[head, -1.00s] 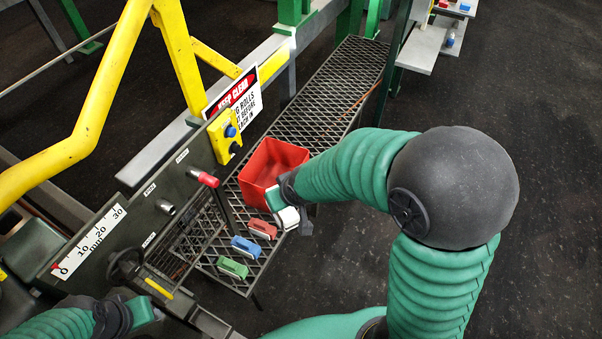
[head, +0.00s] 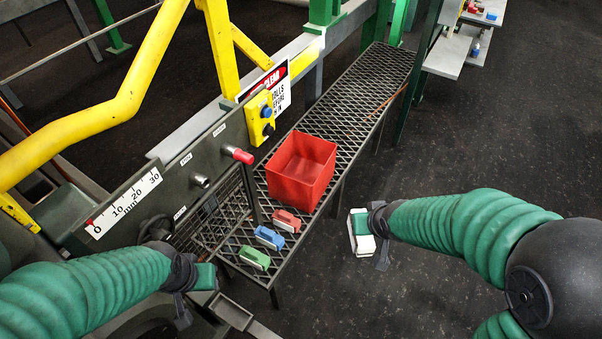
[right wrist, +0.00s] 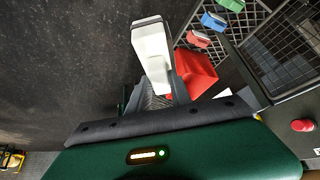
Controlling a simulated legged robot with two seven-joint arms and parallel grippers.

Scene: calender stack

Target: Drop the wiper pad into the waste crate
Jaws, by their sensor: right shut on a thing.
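The waste crate (head: 302,170) is a red open box on the mesh shelf, with nothing visible inside. In the head view my right gripper (head: 361,236) is to the right of the crate, clear of the shelf and above the dark floor. It is shut on a white block, which I take as the wiper pad (head: 367,245). In the right wrist view the white pad (right wrist: 151,45) sticks out past the gripper, with the red crate (right wrist: 195,72) partly hidden behind. My left gripper (head: 205,277) is at the lower left near the shelf's front end; its finger opening is not visible.
Red (head: 286,221), blue (head: 269,238) and green (head: 254,258) blocks with pale bases sit in front of the crate on the mesh shelf (head: 352,92). A panel with a red knob (head: 238,155) and yellow rails stand to the left.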

